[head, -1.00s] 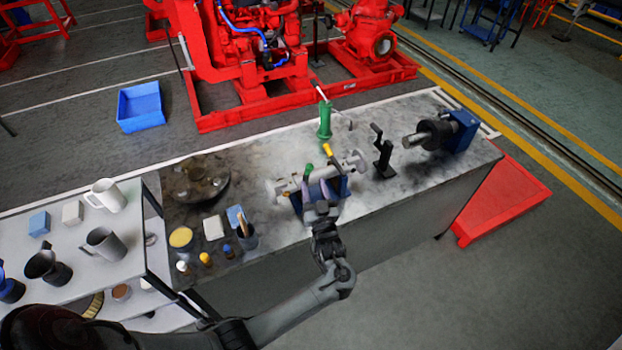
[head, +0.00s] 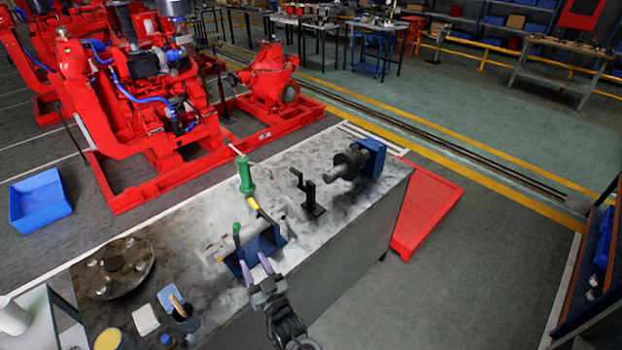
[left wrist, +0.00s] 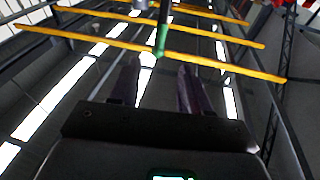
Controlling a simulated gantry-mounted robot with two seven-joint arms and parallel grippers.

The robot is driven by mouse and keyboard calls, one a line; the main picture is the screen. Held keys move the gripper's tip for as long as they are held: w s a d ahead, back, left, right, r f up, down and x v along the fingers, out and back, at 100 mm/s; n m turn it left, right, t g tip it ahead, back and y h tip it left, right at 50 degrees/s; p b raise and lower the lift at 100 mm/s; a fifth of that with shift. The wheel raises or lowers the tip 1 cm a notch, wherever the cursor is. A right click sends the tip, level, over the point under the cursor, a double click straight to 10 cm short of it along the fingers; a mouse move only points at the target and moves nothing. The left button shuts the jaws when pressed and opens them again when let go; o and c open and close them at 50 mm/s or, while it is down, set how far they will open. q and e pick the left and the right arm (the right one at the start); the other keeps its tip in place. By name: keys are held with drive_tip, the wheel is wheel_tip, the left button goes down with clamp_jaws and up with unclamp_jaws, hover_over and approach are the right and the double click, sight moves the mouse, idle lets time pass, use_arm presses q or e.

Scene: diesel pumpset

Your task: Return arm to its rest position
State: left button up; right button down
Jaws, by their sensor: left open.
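My left gripper (head: 254,261) is open and empty in the head view, near the front edge of the workbench (head: 330,225). Its two purple-grey fingers point toward a blue fixture (head: 268,242) that holds a grey cylindrical part. The fingertips overlap the fixture's near side in the picture; I cannot tell whether they touch it. In the left wrist view the open fingers (left wrist: 157,78) point toward the ceiling beams, and a green-tipped rod (left wrist: 161,38) shows beyond them. My right gripper is in neither view.
A green hand pump (head: 246,176), a black stand (head: 309,194) and a blue-backed shaft unit (head: 360,161) stand on the bench. A round plate (head: 113,268) and small containers are at left. Open floor (head: 440,260) lies right of the bench.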

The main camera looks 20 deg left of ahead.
use_arm(q)
drive_tip(key=s+a+f+m+h, duration=0.35)
drive_tip(key=s+f+h, duration=0.25)
drive_tip(key=s+f, duration=0.6)
drive_tip(key=s+d+r+m+g+h, duration=0.4)
drive_tip(key=s+d+h, duration=0.1)
drive_tip(key=s+d, duration=0.2)
drive_tip(key=s+d+r+m+g+h, duration=0.35)
drive_tip(key=s+d+m+h, duration=0.2)
drive_tip(key=s+d, duration=0.25)
wheel_tip(320, 180, up, 17)
drive_tip(key=p, duration=1.7)
drive_tip(key=shift+w+n, duration=0.3)
drive_tip(key=shift+n, duration=0.1)
drive_tip(key=shift+a+f, duration=0.15)
